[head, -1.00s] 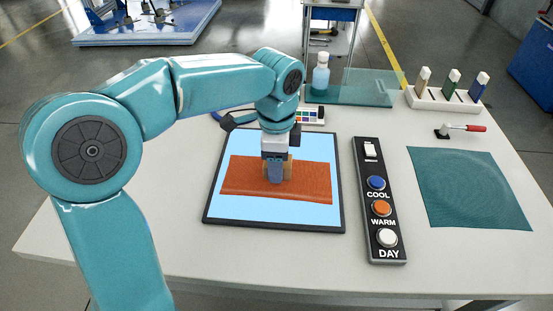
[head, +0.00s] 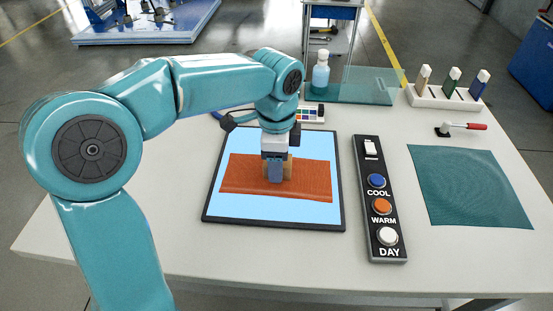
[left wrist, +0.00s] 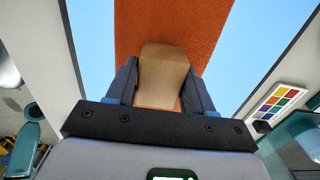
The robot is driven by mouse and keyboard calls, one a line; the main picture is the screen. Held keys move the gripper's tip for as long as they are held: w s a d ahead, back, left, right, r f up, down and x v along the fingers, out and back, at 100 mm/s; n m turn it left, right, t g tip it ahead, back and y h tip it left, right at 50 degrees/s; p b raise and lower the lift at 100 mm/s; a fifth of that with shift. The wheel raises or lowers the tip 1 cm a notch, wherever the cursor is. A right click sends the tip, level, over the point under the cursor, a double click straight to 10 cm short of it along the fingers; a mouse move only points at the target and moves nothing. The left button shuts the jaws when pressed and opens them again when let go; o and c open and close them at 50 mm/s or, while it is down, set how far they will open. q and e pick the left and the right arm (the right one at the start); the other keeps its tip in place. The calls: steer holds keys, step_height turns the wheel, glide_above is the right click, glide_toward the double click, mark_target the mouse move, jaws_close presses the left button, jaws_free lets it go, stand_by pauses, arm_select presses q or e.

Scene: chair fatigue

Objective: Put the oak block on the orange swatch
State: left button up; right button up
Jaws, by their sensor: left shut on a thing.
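The orange swatch (head: 309,181) lies on a lit light-blue panel (head: 285,214) with a dark frame. My left gripper (head: 276,176) points down over the middle of the swatch. In the left wrist view, the left gripper (left wrist: 160,92) is shut on the oak block (left wrist: 163,72), a light tan wooden piece between the two fingers. The orange swatch (left wrist: 200,24) shows behind and around the block there. The block is at or just above the swatch; I cannot tell if it touches. In the head view the fingers mostly hide the block. My right gripper is not in view.
A black button box (head: 381,220) stands right of the panel. Beyond it lies a teal cloth (head: 470,187). A rack (head: 446,101), a red-handled tool (head: 465,127), a bottle (head: 320,76) and a colour card (head: 312,113) are farther back. The table front is clear.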

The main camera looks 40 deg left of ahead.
arm_select(q)
steer(key=shift+f+b, duration=0.5)
steer(key=shift+f, duration=0.25)
stand_by(0.4)
steer(key=o, duration=1.1)
steer(key=shift+o, duration=0.2)
step_height(320, 180, up, 16)
steer(key=p, duration=0.4)
steer(key=shift+r, duration=0.2)
